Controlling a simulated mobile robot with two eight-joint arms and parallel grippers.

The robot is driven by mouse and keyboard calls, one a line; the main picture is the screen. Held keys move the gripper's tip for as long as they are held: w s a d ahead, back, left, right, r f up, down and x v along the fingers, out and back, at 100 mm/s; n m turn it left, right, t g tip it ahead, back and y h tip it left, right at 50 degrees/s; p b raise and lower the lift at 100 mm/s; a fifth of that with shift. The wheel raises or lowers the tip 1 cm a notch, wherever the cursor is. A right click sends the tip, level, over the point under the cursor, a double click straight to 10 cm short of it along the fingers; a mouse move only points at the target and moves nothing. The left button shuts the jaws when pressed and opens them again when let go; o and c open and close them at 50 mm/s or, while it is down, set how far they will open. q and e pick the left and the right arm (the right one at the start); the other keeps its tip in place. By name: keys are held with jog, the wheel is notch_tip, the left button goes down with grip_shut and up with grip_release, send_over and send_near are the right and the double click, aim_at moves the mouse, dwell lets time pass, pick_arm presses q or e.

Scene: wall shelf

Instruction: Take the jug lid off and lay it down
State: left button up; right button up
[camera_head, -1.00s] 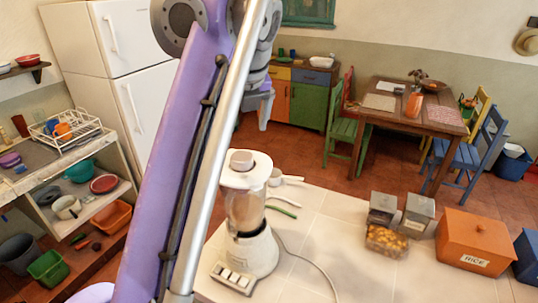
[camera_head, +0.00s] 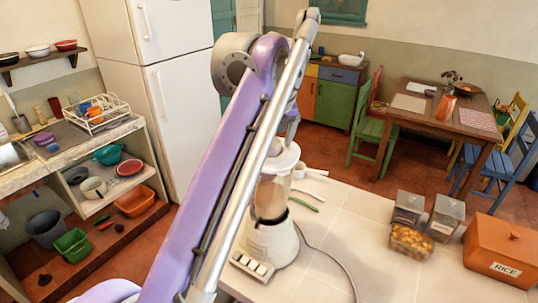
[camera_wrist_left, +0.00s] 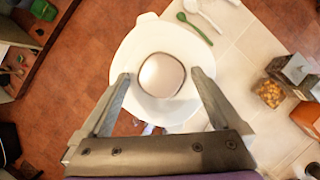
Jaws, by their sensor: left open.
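A white blender (camera_head: 272,239) stands on the tiled counter, with a clear jug (camera_head: 270,198) on it. The white jug lid (camera_head: 286,157) is on top of the jug, partly hidden by my left arm. In the left wrist view the lid (camera_wrist_left: 125,60) is seen from above, with a rounded grey-white knob (camera_wrist_left: 162,75) in its middle. My left gripper (camera_wrist_left: 160,76) is open, its fingers either side of the knob and apart from it in the picture. In the head view the gripper (camera_head: 291,130) is just above the lid. My right gripper is not in view.
A green spoon (camera_head: 304,201) and white utensils lie behind the blender. Grey-lidded containers (camera_head: 410,208), a snack box (camera_head: 410,241) and an orange rice box (camera_head: 500,250) stand at the right. The counter (camera_head: 350,225) between is clear except for a cord.

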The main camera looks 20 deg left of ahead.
pick_arm(q)
jog(key=shift+w, duration=0.15)
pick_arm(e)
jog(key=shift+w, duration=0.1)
pick_arm(q)
jog(key=shift+c, duration=1.2)
jog(key=c, duration=1.3)
notch_tip(320, 180, up, 9)
jog(key=p, duration=0.3)
jog(key=shift+f, duration=0.1)
jog(key=shift+r, duration=0.65)
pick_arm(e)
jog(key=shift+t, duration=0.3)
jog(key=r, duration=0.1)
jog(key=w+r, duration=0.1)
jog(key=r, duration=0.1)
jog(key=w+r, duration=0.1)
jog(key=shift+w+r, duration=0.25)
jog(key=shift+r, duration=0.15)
